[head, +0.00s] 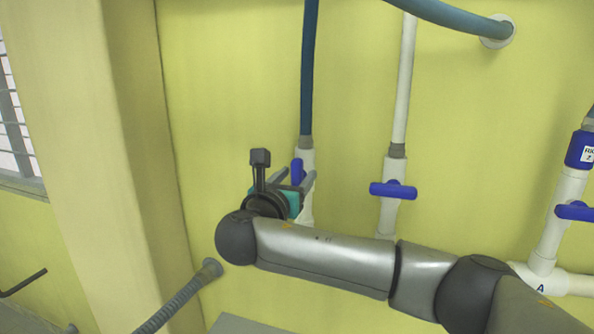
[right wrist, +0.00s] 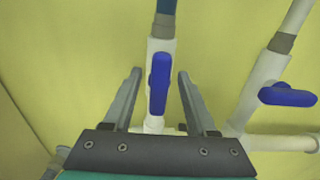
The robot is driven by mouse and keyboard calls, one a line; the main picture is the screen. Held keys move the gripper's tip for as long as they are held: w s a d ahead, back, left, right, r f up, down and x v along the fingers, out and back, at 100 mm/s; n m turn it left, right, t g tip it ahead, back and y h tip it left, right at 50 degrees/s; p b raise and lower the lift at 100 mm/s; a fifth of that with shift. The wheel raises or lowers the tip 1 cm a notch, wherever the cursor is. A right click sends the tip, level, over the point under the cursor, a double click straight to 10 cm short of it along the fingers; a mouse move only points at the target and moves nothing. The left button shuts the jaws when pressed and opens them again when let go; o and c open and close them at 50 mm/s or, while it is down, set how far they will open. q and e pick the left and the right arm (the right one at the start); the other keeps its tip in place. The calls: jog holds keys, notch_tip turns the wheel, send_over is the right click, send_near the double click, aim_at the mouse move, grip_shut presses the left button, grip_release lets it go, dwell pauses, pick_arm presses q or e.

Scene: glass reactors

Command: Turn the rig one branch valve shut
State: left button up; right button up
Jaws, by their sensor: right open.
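A white branch pipe carries a valve with a blue handle (head: 297,168), the leftmost valve in the head view. In the right wrist view this handle (right wrist: 159,82) is upright, in line with its pipe. No label for rig one can be read on it. My right gripper (head: 296,179) is open in front of this valve. In the right wrist view its fingers (right wrist: 159,76) stand on either side of the handle, with a gap on both sides. The gripper and wrist hide the lower part of the valve in the head view. My left gripper is not in view.
A second valve (head: 393,190) to the right has its blue handle crosswise to its pipe. A third blue handle (head: 576,211) sits at the right edge, below a blue labelled collar (head: 582,150). A grey corrugated hose (head: 180,300) runs at lower left. A pillar (head: 125,150) stands left.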

jog(key=shift+w+d, duration=0.15)
jog(key=shift+w, duration=0.3)
grip_shut()
dwell(0.3)
